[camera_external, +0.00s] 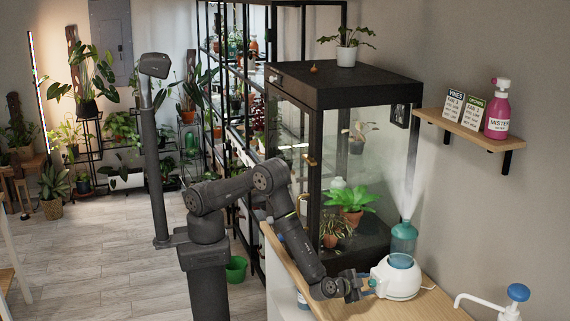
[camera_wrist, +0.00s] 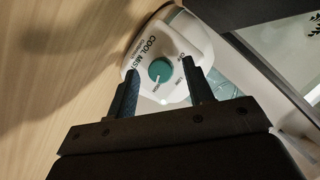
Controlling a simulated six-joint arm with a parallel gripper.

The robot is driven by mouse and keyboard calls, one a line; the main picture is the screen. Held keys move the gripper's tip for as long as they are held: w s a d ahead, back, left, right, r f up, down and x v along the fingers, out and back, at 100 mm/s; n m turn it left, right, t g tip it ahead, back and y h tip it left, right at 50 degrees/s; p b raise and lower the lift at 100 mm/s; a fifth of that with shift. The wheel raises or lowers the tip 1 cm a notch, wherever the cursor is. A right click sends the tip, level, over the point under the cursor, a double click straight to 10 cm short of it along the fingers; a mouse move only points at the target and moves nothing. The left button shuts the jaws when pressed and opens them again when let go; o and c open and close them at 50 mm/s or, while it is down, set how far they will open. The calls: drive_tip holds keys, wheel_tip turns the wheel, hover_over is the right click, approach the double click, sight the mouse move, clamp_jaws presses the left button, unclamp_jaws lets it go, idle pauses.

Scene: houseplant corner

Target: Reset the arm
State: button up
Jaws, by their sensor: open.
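My gripper (camera_external: 360,287) is low over the wooden counter, beside the white humidifier (camera_external: 400,281). In the wrist view my gripper (camera_wrist: 160,72) has its two dark fingers apart, with nothing held between them. Past the fingertips is the teal dial (camera_wrist: 161,69) on the humidifier's front, marked "COOL MIST". Whether the fingers touch the dial cannot be told. The dial's white mark points toward the lower side in the wrist view; its small lettering is hard to read. Mist rises from the teal top (camera_external: 403,238) of the humidifier. My arm is stretched down and to the right.
A black glass cabinet (camera_external: 345,88) with plants inside stands just behind the counter (camera_external: 432,303). A white pump bottle with a blue top (camera_external: 518,292) is at the lower right. A wall shelf (camera_external: 470,130) holds a pink bottle (camera_external: 497,112). The floor at left is largely clear.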

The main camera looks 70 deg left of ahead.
drive_tip(key=shift+s, duration=0.1)
drive_tip(key=v, duration=1.7)
drive_tip(key=x, duration=1.7)
drive_tip(key=n+h, duration=0.1)
drive_tip(key=n, duration=0.1)
drive_tip(key=shift+a+n+h, duration=0.15)
drive_tip(key=shift+n+h, duration=0.15)
drive_tip(key=shift+h, duration=0.1)
drive_tip(key=shift+a+n+h, duration=0.15)
drive_tip(key=shift+n+h, duration=1.15)
drive_tip(key=shift+n, duration=0.5)
drive_tip(key=shift+v, duration=1.75)
drive_tip(key=shift+r, duration=0.1)
